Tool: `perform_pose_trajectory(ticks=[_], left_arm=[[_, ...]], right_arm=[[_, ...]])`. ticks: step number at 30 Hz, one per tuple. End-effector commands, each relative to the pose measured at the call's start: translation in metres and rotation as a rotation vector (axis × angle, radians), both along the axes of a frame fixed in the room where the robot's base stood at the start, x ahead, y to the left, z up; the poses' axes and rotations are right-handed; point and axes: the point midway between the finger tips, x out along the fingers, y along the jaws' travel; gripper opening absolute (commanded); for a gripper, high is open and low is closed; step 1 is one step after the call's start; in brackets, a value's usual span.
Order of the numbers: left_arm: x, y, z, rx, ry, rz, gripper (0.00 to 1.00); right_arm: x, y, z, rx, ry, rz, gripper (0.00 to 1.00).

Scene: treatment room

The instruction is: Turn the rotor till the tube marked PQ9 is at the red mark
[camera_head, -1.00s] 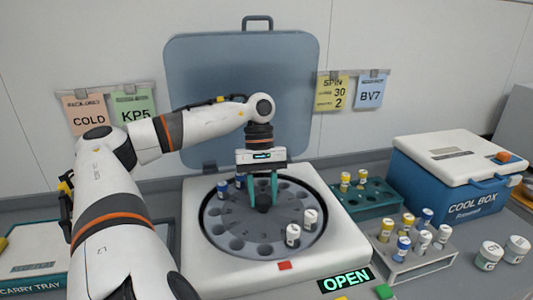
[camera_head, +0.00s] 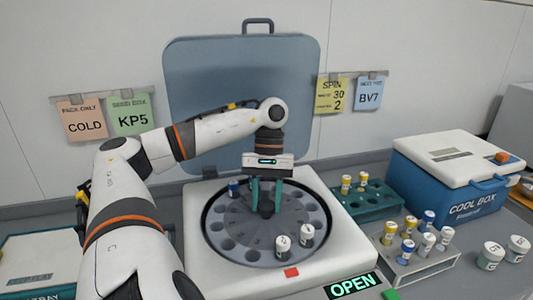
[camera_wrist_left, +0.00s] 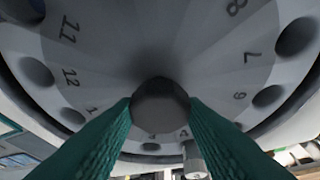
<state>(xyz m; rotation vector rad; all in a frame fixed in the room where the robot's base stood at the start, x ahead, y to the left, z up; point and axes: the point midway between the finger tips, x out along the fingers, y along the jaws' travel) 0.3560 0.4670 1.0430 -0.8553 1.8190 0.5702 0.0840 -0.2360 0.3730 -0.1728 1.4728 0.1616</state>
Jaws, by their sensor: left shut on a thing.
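My left gripper (camera_head: 267,205) points down at the rotor (camera_head: 232,222), shut on its dark central knob (camera_wrist_left: 160,102). In the left wrist view the teal fingers (camera_wrist_left: 160,125) press either side of the knob. Two white-capped tubes (camera_head: 282,245) (camera_head: 306,235) stand in front holes of the rotor, near the red mark (camera_head: 291,272) on the housing's front edge. A blue-capped tube (camera_head: 233,187) sits at the back left. The tube markings are too small to read, so I cannot tell which is PQ9. A tube (camera_wrist_left: 195,160) also shows in the left wrist view beside a finger.
The blue lid (camera_head: 240,100) stands open behind the rotor. A green "OPEN" display (camera_head: 352,285) is at the front. To the right are a grey rack (camera_head: 425,265) of tubes, a teal rack (camera_head: 375,205), a cool box (camera_head: 450,190) and two loose jars (camera_head: 490,255).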

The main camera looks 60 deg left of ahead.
Motion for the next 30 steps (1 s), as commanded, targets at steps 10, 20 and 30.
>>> perform_pose_trajectory(ticks=[10,20,30], left_arm=[[0.001,0.001,0.002,0.005,-0.007,0.001,0.00],[0.000,0.001,0.001,0.003,-0.003,-0.001,0.59],[0.006,0.006,0.022,-0.002,-0.008,0.000,0.59]], right_arm=[[0.001,-0.001,0.001,-0.001,-0.001,0.000,0.36],[0.001,-0.001,0.000,-0.001,-0.001,0.000,0.36],[0.001,0.000,0.011,-0.001,-0.001,0.000,0.36]])
